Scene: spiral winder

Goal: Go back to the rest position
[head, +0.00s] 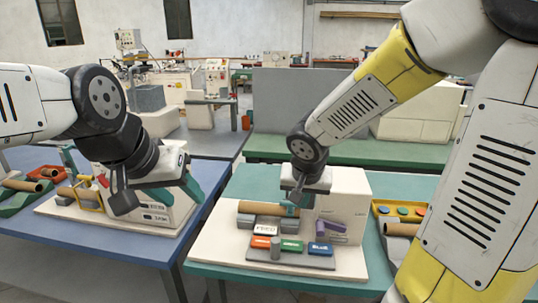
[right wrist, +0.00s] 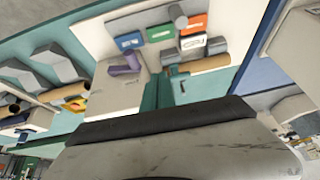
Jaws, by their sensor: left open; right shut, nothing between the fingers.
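My left gripper (head: 152,192) hangs open and empty in front of the white machine (head: 172,210) on the blue table at the left of the head view. My right gripper (head: 294,198) is shut with nothing between its fingers, just above the winder station on the teal table. A brown tube (head: 262,208) lies on grey supports there, close to the right gripper. The tube also shows in the right wrist view (right wrist: 208,64). Whether the right fingers touch anything below cannot be told.
Orange (head: 260,242), green (head: 291,245) and blue (head: 320,248) blocks sit on a grey strip at the station's front, beside a FEED block (head: 265,227) and a purple part (head: 330,226). A yellow tray (head: 383,209) stands at right. A gap separates the two tables.

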